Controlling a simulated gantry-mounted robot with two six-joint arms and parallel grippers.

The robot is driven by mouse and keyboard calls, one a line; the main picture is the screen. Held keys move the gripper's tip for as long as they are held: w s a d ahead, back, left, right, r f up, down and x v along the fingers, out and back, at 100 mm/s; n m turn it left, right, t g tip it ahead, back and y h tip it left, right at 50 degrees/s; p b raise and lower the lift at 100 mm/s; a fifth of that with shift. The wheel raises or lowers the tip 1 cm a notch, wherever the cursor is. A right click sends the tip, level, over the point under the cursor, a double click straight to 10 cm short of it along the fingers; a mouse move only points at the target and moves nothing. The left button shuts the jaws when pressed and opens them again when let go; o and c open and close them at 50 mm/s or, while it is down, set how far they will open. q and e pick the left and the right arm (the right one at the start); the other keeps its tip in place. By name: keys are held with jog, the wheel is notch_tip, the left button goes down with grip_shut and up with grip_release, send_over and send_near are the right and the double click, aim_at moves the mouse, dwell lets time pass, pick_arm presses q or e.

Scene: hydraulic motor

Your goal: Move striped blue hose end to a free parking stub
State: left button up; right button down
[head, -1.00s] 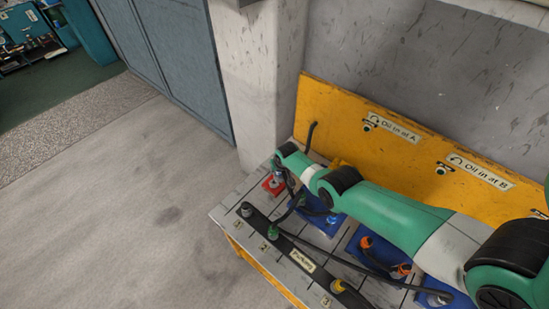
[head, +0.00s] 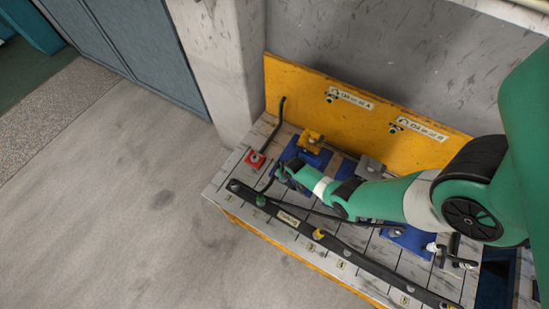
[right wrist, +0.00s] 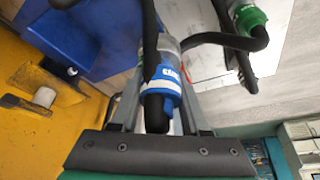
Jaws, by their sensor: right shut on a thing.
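My right gripper (right wrist: 158,112) is shut on a hose end (right wrist: 162,85) with a blue, white-striped collar; its black hose bends past the fingers. In the head view my right arm comes in from the right, and its wrist (head: 287,170) is over the near left part of the bench. It covers the held end there. The black parking bar (head: 288,217) runs along the bench's front edge. A green hose end (head: 261,200) sits on it near the left, and it also shows in the right wrist view (right wrist: 247,18). My left gripper is not in view.
A yellow fitting (head: 319,234) stands on the bar. A red block (head: 255,160) with a black hose lies at the left. Blue plates, one at the right (head: 412,239), lie behind the bar. A yellow back panel (head: 300,95) and a grey pillar (head: 225,70) bound the bench.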

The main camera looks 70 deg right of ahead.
jog(key=s+a, duration=0.4)
jog(key=s, duration=0.4)
jog(key=shift+a, duration=0.3)
